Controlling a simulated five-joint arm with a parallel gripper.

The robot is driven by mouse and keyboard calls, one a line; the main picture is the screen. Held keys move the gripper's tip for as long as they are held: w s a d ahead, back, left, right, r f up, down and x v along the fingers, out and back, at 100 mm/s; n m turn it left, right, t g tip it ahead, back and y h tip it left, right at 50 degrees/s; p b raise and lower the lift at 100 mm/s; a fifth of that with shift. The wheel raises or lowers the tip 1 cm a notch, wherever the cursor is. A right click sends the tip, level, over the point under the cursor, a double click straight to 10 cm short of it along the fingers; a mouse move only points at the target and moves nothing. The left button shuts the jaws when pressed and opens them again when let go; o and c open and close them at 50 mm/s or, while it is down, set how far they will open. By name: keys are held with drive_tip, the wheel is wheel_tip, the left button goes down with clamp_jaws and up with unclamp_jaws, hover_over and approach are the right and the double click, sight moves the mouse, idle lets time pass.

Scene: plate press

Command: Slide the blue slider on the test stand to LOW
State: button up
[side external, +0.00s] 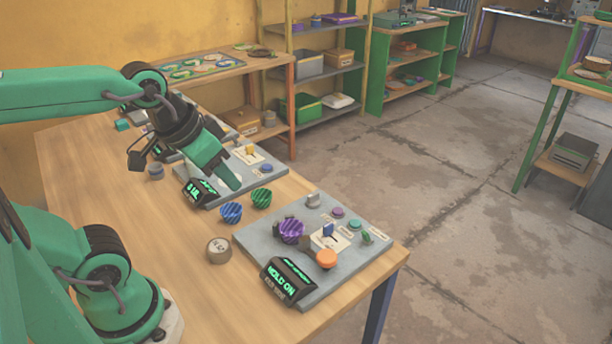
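A small blue slider (328,229) stands on a white plate on the near grey panel (262,243). Its LOW mark is too small to read. The panel's black display (287,280) shows green text like "HOLD ON". My gripper (234,184) hangs over the farther grey panel (270,182), to the left of and behind the blue slider, and apart from it. Its green fingers overlap in this view, so I cannot tell if they are open or shut. Nothing shows held in it.
The near panel also bears an orange knob (326,258), a purple ribbed knob (291,231) and a green switch (367,237). Blue (231,212) and green (261,198) ribbed cups and a round tan piece (218,250) stand on the table. Bare wood lies left.

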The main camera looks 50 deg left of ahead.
drive_tip(key=g, duration=0.5)
hover_over(328, 224)
drive_tip(key=shift+d+f, duration=0.1)
drive_tip(key=shift+f, duration=6.6)
drive_tip(key=shift+f, duration=0.15)
drive_tip(key=shift+f, duration=3.75)
clamp_jaws()
